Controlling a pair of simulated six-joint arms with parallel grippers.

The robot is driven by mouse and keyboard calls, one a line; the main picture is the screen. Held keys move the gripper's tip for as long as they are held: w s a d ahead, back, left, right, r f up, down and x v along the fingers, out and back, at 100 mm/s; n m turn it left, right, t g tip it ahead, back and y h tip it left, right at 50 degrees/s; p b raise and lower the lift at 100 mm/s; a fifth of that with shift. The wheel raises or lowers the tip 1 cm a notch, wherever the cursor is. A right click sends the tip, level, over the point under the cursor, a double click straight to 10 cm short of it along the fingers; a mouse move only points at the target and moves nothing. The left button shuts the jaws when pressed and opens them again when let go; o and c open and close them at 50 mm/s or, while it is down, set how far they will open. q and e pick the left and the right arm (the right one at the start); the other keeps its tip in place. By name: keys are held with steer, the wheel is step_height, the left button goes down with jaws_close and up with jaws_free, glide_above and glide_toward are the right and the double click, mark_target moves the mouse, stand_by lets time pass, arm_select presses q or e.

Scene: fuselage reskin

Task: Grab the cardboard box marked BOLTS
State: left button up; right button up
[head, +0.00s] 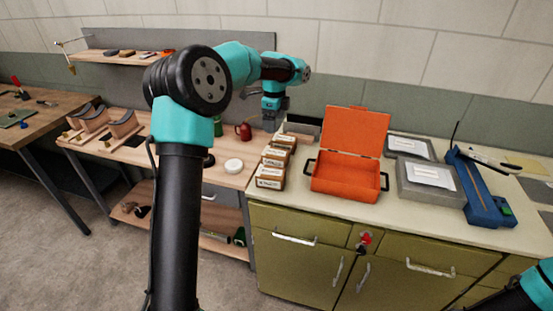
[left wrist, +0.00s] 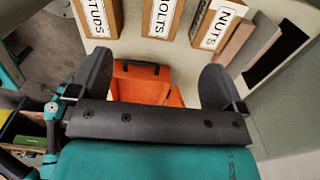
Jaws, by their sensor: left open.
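In the head view the row of small cardboard boxes (head: 270,177) is on the left end of the counter; I cannot read which is BOLTS there. My left gripper (left wrist: 156,66) is open and empty, apart from the boxes. In the head view the left gripper (head: 272,117) hangs above the far end of the row. My right gripper is out of view.
An open orange case (head: 345,182) stands right of the boxes on the counter (head: 300,210). Grey cases (head: 428,183) and a blue tool (head: 478,190) are further right.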

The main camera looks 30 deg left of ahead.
mark_target(275, 152)
arm_select(q)
step_height(275, 152, down, 11)
steer(key=shift+r, duration=0.15)
steer(key=shift+f, duration=0.2)
steer(key=shift+w+f, duration=0.15)
steer(key=shift+f, duration=1.15)
steer(key=shift+w+f, duration=0.1)
steer(key=shift+f, duration=1.2)
steer(key=shift+c, duration=0.2)
steer(key=c, duration=1.3)
steer(key=shift+o, duration=0.2)
steer(key=shift+r, duration=0.2)
step_height(275, 152, up, 10)
steer(key=shift+f, duration=0.1)
